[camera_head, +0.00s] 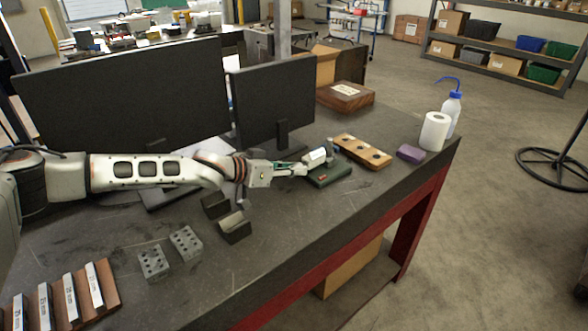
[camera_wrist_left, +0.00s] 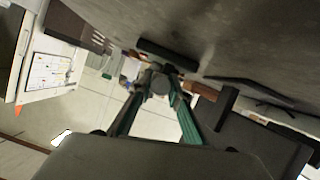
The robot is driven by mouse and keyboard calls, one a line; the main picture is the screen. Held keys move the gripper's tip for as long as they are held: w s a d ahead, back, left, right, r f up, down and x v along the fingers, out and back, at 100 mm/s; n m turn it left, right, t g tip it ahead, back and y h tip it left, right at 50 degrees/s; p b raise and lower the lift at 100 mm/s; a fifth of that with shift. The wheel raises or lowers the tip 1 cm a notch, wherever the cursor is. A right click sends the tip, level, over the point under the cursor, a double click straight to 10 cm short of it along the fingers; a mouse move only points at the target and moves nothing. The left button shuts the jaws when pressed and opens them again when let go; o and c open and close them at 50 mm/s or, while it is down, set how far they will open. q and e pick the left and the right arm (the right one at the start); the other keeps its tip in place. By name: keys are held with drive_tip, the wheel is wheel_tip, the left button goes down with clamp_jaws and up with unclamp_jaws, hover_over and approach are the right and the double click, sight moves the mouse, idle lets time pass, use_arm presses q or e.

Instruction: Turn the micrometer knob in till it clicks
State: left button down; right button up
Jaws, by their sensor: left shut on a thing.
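The micrometer (camera_head: 315,157) sits in a dark green stand (camera_head: 330,175) on the dark bench, right of the monitors. Its pale body shows in the head view. My left gripper (camera_head: 302,168) reaches it from the left. In the left wrist view the green fingers of my left gripper (camera_wrist_left: 159,82) are closed around a grey round end, the micrometer knob (camera_wrist_left: 159,86). The scale and the measuring faces are too small to read. My right gripper is in neither view.
A wooden block with dark holes (camera_head: 362,152) lies just right of the stand, then a purple block (camera_head: 411,153), a white roll (camera_head: 434,132) and a wash bottle (camera_head: 452,112). Monitors (camera_head: 130,95) stand behind my arm. Dark V-blocks (camera_head: 235,232) and grey drilled blocks (camera_head: 154,262) lie in front.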

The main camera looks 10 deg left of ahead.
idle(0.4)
use_arm(q)
drive_tip(key=c, duration=1.9)
unclamp_jaws()
drive_tip(key=shift+r, duration=5.05)
